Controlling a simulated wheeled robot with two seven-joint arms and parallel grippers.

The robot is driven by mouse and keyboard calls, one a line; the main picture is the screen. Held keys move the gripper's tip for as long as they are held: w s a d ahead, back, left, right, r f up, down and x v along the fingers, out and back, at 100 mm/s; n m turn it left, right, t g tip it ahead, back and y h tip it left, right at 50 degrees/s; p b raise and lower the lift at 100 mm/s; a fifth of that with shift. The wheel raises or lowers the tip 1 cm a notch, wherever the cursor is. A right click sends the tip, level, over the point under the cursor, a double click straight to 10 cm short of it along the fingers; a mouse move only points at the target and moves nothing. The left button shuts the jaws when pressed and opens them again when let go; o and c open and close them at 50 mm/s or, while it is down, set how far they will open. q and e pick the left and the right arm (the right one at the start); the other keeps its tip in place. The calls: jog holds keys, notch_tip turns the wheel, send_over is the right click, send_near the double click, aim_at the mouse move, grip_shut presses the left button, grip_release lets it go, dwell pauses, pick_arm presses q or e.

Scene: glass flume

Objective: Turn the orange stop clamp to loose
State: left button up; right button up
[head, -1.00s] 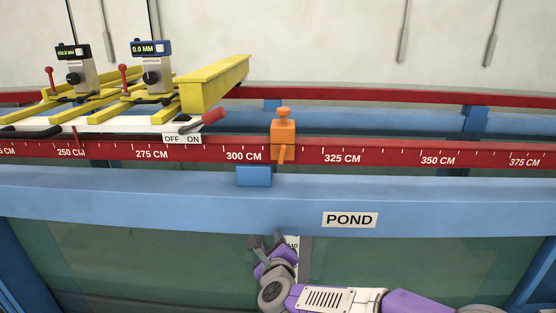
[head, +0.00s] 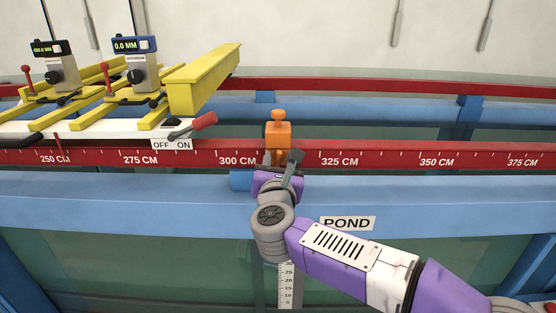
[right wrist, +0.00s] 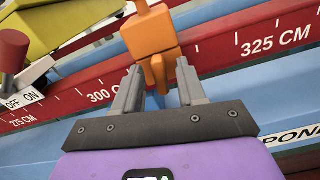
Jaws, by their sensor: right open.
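The orange stop clamp (head: 277,138) sits on the red scale rail (head: 390,157) between the 300 CM and 325 CM marks. My right gripper (head: 281,158) is just in front of it, open, with its fingers pointing at the clamp. In the right wrist view, the clamp (right wrist: 150,32) stands above the fingers and its small orange lever (right wrist: 158,72) hangs down between the two fingertips of my right gripper (right wrist: 158,78). I cannot tell whether either finger touches the lever. In the head view my gripper hides the lever. My left gripper is not in view.
A yellow-and-white carriage (head: 95,122) with two gauges and a red-handled OFF/ON switch (head: 190,126) stands left of the clamp. The blue beam (head: 120,205) with the POND label runs below the rail. The rail right of the clamp is free.

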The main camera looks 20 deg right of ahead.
jog(key=shift+w, duration=0.2)
grip_shut()
